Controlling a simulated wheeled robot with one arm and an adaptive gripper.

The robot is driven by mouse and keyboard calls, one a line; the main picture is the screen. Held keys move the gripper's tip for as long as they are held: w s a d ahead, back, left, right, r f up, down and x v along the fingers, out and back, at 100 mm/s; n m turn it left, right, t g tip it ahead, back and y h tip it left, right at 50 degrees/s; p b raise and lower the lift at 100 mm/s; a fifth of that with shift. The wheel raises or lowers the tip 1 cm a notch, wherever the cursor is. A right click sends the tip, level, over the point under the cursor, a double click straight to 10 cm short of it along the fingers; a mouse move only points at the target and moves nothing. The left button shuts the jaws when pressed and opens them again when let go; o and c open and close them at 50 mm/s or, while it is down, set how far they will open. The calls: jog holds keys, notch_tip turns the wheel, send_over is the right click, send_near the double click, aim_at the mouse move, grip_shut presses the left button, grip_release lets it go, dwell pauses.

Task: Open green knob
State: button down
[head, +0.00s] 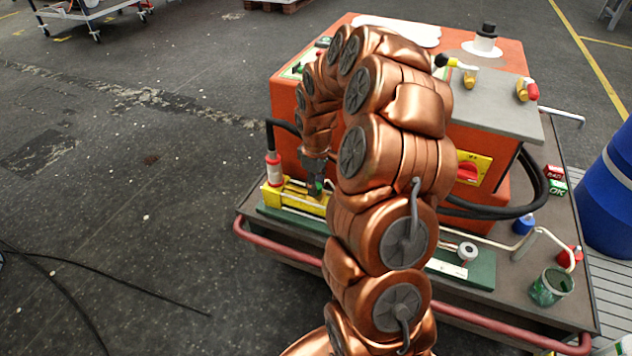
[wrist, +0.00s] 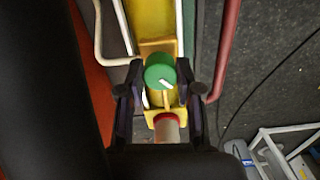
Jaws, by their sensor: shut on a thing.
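The green knob (wrist: 160,72) is round with a white mark and sits on a yellow block (wrist: 152,22) in the wrist view. My gripper (wrist: 163,80) has one finger on each side of the knob and is shut on it. The white mark points toward the lower right in that view. In the head view my gripper (head: 316,186) is over the yellow block (head: 288,196) at the left end of the cart, and only a little green shows between the fingers.
An orange machine (head: 283,98) stands on the cart behind the yellow block. A black hose with a red and white fitting (head: 273,168) rises beside the block. A red rail (head: 290,252) runs along the cart's front edge. A green cup (head: 550,287) stands at the right.

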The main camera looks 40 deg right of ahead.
jog(key=c, duration=0.8)
grip_release()
jog(key=shift+o, duration=0.2)
jog(key=shift+r, duration=0.1)
notch_tip(320, 180, up, 12)
